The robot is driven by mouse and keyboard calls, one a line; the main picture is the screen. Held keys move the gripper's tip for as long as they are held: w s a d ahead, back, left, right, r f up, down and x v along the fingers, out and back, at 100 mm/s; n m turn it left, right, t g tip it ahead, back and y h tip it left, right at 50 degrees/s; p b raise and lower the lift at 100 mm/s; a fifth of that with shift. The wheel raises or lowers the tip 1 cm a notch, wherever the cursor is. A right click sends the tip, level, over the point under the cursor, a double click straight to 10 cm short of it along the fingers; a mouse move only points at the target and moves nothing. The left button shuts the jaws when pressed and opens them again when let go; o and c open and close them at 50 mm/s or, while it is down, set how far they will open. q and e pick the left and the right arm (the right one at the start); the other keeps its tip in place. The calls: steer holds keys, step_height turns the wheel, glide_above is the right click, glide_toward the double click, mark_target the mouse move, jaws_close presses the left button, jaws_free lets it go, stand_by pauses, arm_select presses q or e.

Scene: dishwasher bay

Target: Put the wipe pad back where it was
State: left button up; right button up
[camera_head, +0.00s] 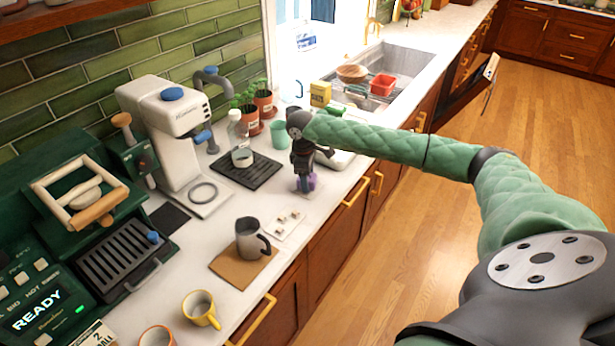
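My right gripper (304,180) points down over the white counter, to the right of the black drip mat. Its fingertips are small, and a purple patch shows at them. I cannot tell whether this patch is the wipe pad or part of the fingers, nor whether the fingers are open or shut. No wipe pad can be made out for certain. A flat brown mat (228,262) lies near the counter's front edge with a grey pitcher (249,240) on it. My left gripper is not in view.
A white coffee machine (165,125), a green machine (70,200) and a black drip mat (246,171) stand left of my gripper. A small white tray (286,224) lies in front. Yellow (201,308) and orange cups stand nearest. Potted plants and a sink (398,62) are behind.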

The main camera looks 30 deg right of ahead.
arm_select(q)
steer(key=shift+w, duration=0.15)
arm_select(e)
steer(key=shift+r, duration=0.1)
steer(key=shift+r, duration=0.15)
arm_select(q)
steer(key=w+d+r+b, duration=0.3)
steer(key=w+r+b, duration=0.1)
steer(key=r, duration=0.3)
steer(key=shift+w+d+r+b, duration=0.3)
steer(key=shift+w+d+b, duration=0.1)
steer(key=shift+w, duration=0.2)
arm_select(e)
steer(key=shift+w+a+r, duration=0.15)
steer(key=shift+r, duration=1.8)
steer(key=shift+w+a+r, duration=0.1)
steer(key=shift+r, duration=1.85)
steer(key=shift+w+a+r, duration=0.15)
steer(key=shift+r, duration=1.8)
